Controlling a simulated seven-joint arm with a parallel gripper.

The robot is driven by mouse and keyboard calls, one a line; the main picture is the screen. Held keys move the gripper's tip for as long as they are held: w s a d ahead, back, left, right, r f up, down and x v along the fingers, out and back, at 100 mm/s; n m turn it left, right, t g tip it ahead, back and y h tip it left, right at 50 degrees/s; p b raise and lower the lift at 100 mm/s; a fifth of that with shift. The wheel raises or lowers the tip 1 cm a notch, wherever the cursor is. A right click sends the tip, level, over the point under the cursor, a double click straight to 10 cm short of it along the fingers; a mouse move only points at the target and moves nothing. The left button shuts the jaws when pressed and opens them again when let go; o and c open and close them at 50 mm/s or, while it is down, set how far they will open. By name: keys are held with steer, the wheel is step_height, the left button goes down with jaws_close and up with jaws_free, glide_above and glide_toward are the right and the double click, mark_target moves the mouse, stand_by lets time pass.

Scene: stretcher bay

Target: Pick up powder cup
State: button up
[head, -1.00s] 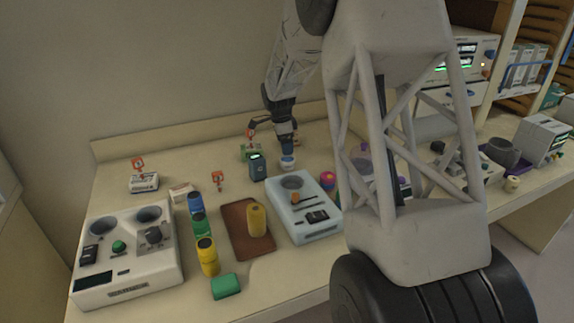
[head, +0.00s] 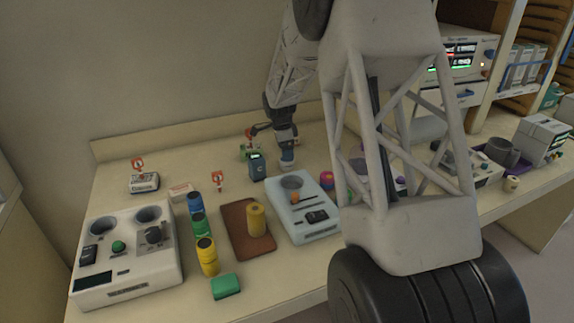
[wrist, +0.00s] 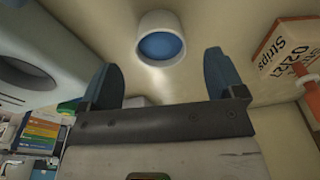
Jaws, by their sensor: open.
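The powder cup (wrist: 161,40), a small white cup with a blue inside, stands on the counter in the wrist view. In the head view the cup (head: 287,165) shows just below my gripper (head: 286,150), partly covered by it. In the wrist view my gripper (wrist: 161,62) is open, with one dark blue finger on each side below the cup. The cup lies in line with the gap, at or just beyond the fingertips. I see clear space between each finger and the cup. Nothing is held.
A white device with a round well (head: 322,227) stands close in front of the cup. A dark teal box (head: 257,167) is just left of it. An orange and white strips box (wrist: 288,45) is near the right finger. Bottles and a brown mat (head: 238,248) lie further left.

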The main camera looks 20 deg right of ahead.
steer(key=shift+d+f, duration=0.15)
steer(key=shift+f, duration=1.15)
steer(key=shift+d+f, duration=0.15)
steer(key=shift+f, duration=1.15)
steer(key=c, duration=1)
steer(key=shift+r, duration=0.15)
step_height(320, 180, up, 10)
